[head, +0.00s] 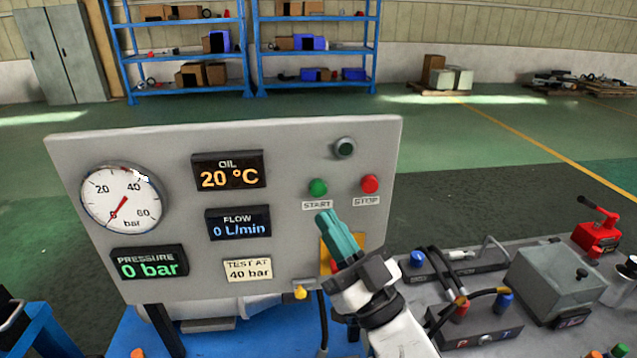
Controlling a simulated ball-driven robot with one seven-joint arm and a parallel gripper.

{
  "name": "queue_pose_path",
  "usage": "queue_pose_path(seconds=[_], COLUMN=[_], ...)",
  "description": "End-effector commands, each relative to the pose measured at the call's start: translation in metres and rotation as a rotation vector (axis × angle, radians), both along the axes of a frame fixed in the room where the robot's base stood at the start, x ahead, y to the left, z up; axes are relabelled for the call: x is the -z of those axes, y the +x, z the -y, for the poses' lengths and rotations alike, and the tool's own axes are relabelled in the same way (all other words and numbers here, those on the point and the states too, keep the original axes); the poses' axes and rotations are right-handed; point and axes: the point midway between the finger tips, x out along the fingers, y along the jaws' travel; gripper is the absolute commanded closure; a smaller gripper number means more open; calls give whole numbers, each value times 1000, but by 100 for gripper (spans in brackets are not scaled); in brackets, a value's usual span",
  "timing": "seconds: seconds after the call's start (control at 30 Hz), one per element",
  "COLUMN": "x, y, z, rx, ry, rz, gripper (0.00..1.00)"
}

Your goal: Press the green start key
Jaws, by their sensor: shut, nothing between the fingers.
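The green start key (318,187) is a round green button on the right part of a grey upright panel (270,150), with a START label just below it. My gripper (325,219) has teal fingers, which are shut and empty. In the head view its fingertips show just below the START label, pointing up toward the key. I cannot tell how far they are from the panel. The red stop key (370,184) is to the right of the green key, and a dark round lamp or knob (345,147) is above them.
The panel carries a pressure gauge (121,198) and displays reading 20 °C, 0 L/min and 0 bar. A yellow plate (328,262) is partly hidden behind my gripper.

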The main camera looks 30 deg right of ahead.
Motion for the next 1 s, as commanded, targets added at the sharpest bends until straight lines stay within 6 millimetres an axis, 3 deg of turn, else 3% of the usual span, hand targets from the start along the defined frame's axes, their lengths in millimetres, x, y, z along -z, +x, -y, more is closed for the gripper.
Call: queue_pose_path(seconds=[0.2, 0.4, 1.0], x=[-4, -1, 0], y=[27, 42, 46], z=[10, 14, 15], rx=[2, 0, -1], ry=[1, 0, -1], rz=[0, -1, 0], gripper=[100, 100, 100])
